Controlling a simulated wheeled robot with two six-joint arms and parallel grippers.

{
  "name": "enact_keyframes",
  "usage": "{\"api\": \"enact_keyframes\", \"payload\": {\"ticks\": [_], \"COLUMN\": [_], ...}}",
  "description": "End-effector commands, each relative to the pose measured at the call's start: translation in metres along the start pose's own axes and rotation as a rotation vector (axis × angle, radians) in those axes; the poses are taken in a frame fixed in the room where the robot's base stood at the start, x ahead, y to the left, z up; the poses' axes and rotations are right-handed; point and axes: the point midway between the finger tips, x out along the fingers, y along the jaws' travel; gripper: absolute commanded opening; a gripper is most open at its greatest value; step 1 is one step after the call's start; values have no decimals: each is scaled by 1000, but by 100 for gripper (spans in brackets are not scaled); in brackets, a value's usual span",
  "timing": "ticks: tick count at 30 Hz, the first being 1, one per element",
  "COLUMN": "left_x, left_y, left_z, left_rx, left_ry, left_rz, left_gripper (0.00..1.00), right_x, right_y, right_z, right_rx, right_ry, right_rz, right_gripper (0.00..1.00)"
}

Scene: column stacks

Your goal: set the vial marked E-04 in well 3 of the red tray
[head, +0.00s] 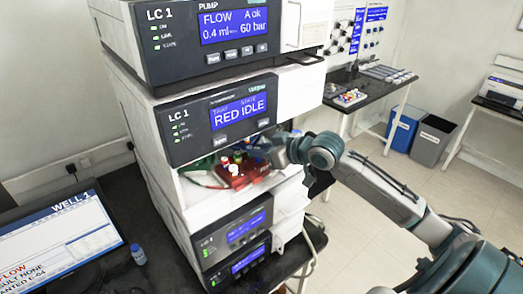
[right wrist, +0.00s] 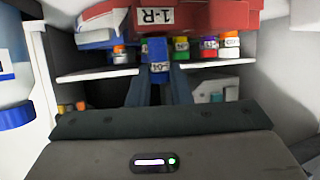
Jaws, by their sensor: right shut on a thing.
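The red tray (head: 236,181) sits in the open bay of the middle LC 1 unit, with several capped vials in it. In the right wrist view the red tray (right wrist: 215,14) carries a label that seems to read 1-R. My right gripper (head: 268,155) reaches into the bay from the right, at the tray. In the right wrist view my right gripper (right wrist: 159,74) is shut on a blue-capped vial (right wrist: 157,48); its small label seems to end in 04. Whether this vial touches the tray is unclear. My left gripper is out of view.
A white unit wall frames the bay, with panels (head: 232,112) above and below. A monitor (head: 60,240) at left shows WELL 1 and WANTED E-04. A blue-capped bottle (head: 138,254) stands on the dark bench.

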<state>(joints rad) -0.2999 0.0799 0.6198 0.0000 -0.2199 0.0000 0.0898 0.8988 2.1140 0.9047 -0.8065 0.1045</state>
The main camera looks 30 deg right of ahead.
Motion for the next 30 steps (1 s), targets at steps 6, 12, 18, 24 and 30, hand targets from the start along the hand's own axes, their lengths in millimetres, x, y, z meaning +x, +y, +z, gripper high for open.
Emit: {"api": "enact_keyframes", "payload": {"ticks": [6,12,18,24,30], "left_x": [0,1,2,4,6], "left_y": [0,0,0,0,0], "left_z": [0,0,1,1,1], "left_rx": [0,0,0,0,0], "left_ry": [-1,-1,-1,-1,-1], "left_rz": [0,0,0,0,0], "left_gripper": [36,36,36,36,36], "right_x": [0,0,2,3,5], "right_y": [0,0,0,0,0], "right_z": [0,1,4,8,12], "right_rx": [-1,-1,0,0,0], "right_ry": [0,0,0,0,-1], "right_rz": [0,0,0,0,0], "right_gripper": [0,0,0,0,0]}}
